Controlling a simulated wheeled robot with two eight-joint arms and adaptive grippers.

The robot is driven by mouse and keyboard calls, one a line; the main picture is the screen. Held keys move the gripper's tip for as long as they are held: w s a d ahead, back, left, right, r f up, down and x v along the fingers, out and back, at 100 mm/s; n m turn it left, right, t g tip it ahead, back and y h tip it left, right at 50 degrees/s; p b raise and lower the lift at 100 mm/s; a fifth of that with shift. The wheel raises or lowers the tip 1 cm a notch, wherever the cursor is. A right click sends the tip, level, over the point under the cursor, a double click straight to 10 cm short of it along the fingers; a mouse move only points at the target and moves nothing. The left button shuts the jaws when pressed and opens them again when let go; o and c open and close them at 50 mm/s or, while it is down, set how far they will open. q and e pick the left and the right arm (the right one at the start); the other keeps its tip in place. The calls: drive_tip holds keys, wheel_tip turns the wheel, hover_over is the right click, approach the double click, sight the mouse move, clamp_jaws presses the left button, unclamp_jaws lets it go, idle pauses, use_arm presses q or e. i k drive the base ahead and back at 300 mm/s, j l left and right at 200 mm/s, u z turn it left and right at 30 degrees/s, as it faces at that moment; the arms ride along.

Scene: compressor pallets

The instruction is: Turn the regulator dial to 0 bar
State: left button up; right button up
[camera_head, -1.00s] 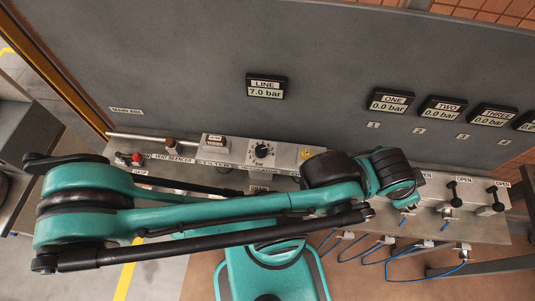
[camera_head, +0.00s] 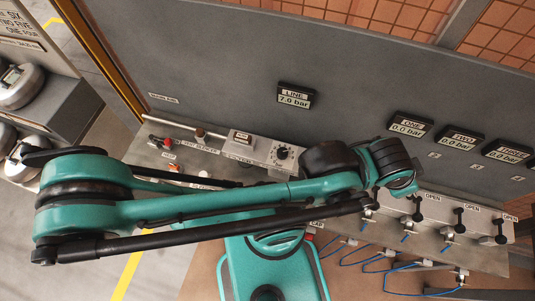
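The regulator dial (camera_head: 284,153) is a black round knob with a scale around it, on the grey regulator box (camera_head: 246,144) along the back of the bench. The exact pointer setting is too small to read. The LINE display (camera_head: 295,96) on the panel above reads 7.0 bar. My teal and black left arm comes in from the left and reaches across in front of the bench, its end just right of the dial and apart from it. The fingers of my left gripper cannot be made out. My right gripper does not show.
Displays ONE (camera_head: 410,124), TWO (camera_head: 460,138) and THREE (camera_head: 507,152) read 0.0 bar. Black valve levers marked OPEN (camera_head: 459,219) stand at the right of the bench, with blue hoses (camera_head: 400,280) below. A red knob (camera_head: 168,142) is at the left end. Round metal parts sit at far left.

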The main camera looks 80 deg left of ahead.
sight(283, 152)
drive_tip(key=j+u, duration=0.15)
drive_tip(key=u, duration=2.3)
